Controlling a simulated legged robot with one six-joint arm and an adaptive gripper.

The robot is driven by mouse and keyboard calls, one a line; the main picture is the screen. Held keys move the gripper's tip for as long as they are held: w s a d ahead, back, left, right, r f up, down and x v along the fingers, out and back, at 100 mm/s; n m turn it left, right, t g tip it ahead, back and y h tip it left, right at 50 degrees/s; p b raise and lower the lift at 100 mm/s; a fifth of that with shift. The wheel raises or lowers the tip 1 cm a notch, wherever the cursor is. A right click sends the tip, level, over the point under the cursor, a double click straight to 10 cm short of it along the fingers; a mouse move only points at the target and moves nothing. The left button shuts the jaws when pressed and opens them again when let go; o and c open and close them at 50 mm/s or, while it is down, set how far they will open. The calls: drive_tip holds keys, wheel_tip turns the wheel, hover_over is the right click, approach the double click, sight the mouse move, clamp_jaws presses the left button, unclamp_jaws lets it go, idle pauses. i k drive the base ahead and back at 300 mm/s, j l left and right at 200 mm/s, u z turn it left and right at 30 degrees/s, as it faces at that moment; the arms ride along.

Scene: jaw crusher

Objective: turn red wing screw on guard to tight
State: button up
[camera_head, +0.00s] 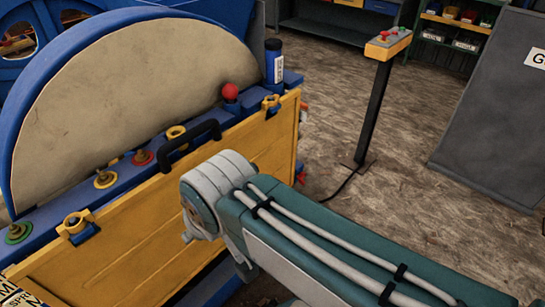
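The yellow guard (245,143) is a panel on the front of the blue crusher, with a black handle (196,135) on its top edge. A small red part (301,173) shows at the guard's right end, partly behind my arm. It may be the red wing screw, but it is too small to tell its shape or how tight it is. My teal and grey arm reaches in from the lower right, in front of the guard. My gripper cannot be seen; the arm's far end is hidden behind its own links.
A red ball knob (230,91) and a blue canister (274,62) stand on the crusher's ledge. Yellow latches (76,223) sit along the guard's top. A control post (373,115) and a grey panel (490,110) stand to the right. The floor between them is open.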

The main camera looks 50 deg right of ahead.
sight(300, 176)
drive_tip(key=z, duration=1.75)
drive_tip(key=i, duration=0.4)
